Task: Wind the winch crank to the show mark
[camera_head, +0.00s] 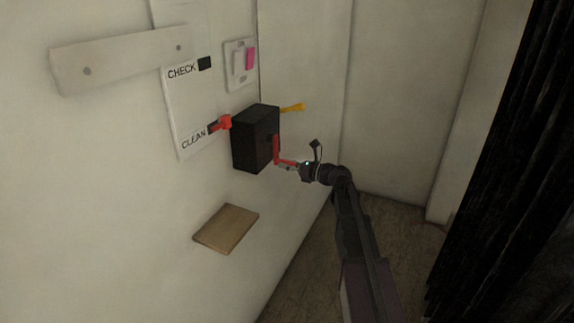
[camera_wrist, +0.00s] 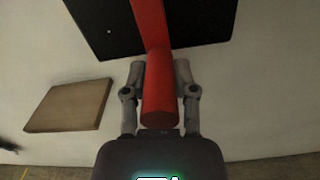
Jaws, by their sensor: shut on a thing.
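The winch is a black box (camera_head: 250,142) on the white wall. Its red crank (camera_head: 276,150) sticks out from the right side, with the arm hanging down to a handle at the bottom. My gripper (camera_head: 289,165) is shut on that handle. In the wrist view the red crank (camera_wrist: 150,30) runs down between the two fingers (camera_wrist: 160,95), with the black box (camera_wrist: 90,25) behind it. A white strip (camera_head: 182,105) left of the winch carries the words CHECK and CLEAN with black marks. A red pointer (camera_head: 222,123) stands at CLEAN. No show mark is readable here.
A switch plate (camera_head: 240,64) with white and pink rockers is above. A wooden board (camera_head: 226,228) sits on the wall below. A dark curtain (camera_head: 510,170) hangs at right.

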